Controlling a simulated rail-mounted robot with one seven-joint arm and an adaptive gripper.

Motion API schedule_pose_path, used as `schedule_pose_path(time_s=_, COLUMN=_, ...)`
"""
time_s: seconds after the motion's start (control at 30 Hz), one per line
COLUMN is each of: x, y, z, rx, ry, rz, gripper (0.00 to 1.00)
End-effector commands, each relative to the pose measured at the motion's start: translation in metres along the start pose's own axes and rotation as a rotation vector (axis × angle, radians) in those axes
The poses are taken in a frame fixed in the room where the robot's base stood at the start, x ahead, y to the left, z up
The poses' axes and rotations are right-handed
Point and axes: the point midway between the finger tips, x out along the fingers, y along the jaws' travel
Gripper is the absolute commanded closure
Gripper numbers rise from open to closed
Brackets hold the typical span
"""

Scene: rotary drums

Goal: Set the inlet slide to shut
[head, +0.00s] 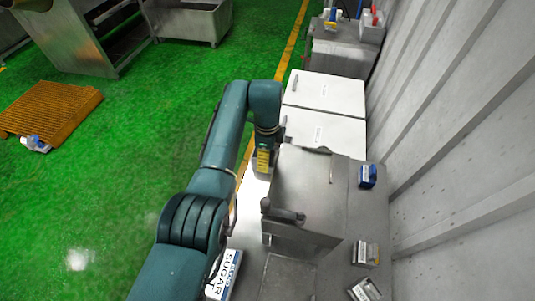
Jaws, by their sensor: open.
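A grey metal housing (310,190) stands right of my arm, with a sloping lid and a plain front panel. A dark round knob on a short bar (283,212) sits at its near left edge. I cannot tell for sure which part is the inlet slide, or how it is set. My gripper (262,170) points down just left of the housing's far left corner, with a yellow part above its fingers. It is open; the fingers are small and partly hidden, and I see nothing held in them.
Two white lidded bins (325,92) stand beyond the housing. A blue labelled box (367,176) and a grey box (366,252) lie on the bench by the right wall. A sugar pack (222,277) is beside my arm.

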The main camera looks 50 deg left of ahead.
Motion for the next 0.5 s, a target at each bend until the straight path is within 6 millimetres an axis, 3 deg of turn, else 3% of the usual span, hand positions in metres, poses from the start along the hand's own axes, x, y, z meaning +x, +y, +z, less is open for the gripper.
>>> schedule_pose_path(time_s=0.5, x=-0.106, y=-0.001, z=0.000, rx=0.000, ry=0.000, rz=-0.003, gripper=0.15)
